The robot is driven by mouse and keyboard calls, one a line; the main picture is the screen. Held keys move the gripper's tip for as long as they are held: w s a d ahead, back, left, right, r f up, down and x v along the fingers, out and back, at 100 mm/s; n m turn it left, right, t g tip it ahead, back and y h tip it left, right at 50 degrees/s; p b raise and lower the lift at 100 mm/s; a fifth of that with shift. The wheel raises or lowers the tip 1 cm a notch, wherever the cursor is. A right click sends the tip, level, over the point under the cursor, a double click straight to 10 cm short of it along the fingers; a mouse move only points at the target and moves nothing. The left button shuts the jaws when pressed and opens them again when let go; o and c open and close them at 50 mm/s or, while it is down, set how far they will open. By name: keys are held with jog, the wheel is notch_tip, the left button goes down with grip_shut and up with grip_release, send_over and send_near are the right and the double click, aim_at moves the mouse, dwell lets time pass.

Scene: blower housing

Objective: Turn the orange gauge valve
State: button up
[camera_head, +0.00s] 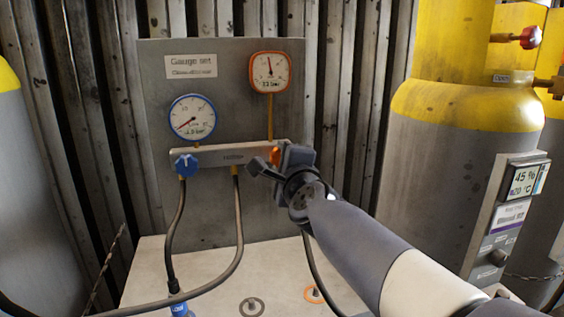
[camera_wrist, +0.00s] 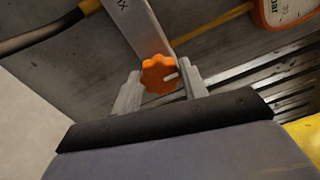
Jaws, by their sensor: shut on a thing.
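The orange gauge valve (camera_wrist: 157,74) is a scalloped knob with a pale mark, at the right end of the grey manifold bar (camera_head: 225,156). In the wrist view it sits between the two fingers of my gripper (camera_wrist: 160,92), which is shut on it. In the head view my gripper (camera_head: 277,160) hides most of the knob, and only a bit of orange shows. The orange-rimmed gauge (camera_head: 269,71) is above it, with its needle pointing nearly straight up. Part of that gauge also shows in the wrist view (camera_wrist: 284,8).
A blue knob (camera_head: 187,164) and a blue-rimmed gauge (camera_head: 192,118) are on the left of the panel (camera_head: 225,215). Dark hoses (camera_head: 238,225) hang below the bar to a pale surface (camera_head: 215,290). Large yellow-topped cylinders (camera_head: 455,150) stand close on the right.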

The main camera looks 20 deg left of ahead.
dwell(0.4)
jog(key=o, duration=1)
jog(key=shift+c, duration=0.2)
jog(key=p+v, duration=0.1)
jog(key=v, duration=0.9)
jog(key=shift+s, duration=0.35)
jog(key=shift+w+d, duration=0.1)
jog(key=shift+w, duration=0.05)
jog(key=b+x, duration=0.1)
jog(key=x, duration=0.9)
jog(key=shift+w, duration=0.25)
